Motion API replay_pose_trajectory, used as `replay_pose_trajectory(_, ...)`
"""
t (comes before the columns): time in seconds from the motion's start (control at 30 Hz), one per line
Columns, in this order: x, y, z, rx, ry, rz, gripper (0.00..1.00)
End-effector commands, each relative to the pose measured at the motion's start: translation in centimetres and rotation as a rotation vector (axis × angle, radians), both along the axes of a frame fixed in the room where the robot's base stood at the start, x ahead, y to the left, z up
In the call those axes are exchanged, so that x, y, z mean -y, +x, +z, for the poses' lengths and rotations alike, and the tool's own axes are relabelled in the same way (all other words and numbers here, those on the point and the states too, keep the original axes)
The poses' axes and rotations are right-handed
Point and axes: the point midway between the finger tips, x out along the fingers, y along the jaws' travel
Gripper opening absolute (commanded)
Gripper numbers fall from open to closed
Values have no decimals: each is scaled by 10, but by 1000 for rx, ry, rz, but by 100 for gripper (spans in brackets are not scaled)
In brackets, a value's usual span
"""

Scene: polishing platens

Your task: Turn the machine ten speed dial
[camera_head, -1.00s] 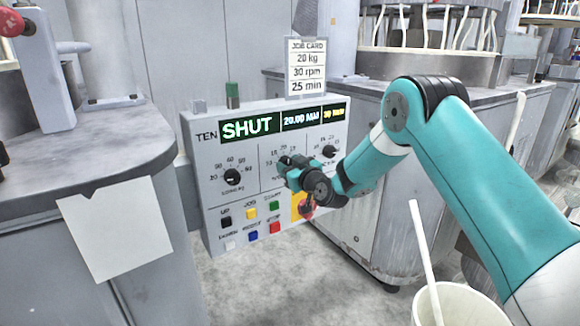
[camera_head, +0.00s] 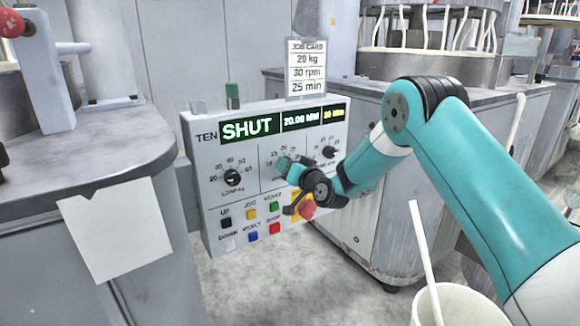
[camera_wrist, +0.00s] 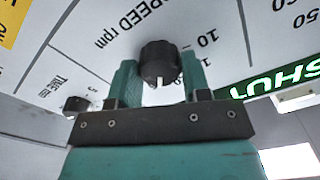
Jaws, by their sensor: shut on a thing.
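The machine ten panel (camera_head: 212,150) is a grey box with a lit green SHUT display (camera_head: 250,126). The speed dial (camera_wrist: 160,60) is a dark ribbed knob with a white pointer mark, seen upside down in the wrist view beside the words SPEED rpm and the number 10. My gripper (camera_wrist: 158,80) is shut on the speed dial, one teal finger on each side of it. In the head view my gripper (camera_head: 284,168) is at the panel's middle section and hides the knob. Numbers of the speed scale show above it.
The job card (camera_head: 306,68) above reads 20 kg, 30 rpm, 25 min. The load dial (camera_head: 232,178) is to the left and the time dial (camera_head: 328,152) to the right. Coloured buttons and a red mushroom button (camera_head: 306,209) sit close below my gripper. A white bucket (camera_head: 455,305) stands at front.

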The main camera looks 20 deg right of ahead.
Motion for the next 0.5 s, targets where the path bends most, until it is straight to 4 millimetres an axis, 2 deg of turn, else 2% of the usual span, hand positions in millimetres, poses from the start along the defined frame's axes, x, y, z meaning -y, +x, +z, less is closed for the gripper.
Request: replay_pose_trajectory(0.5,1,0,1,-149,454,-1,20)
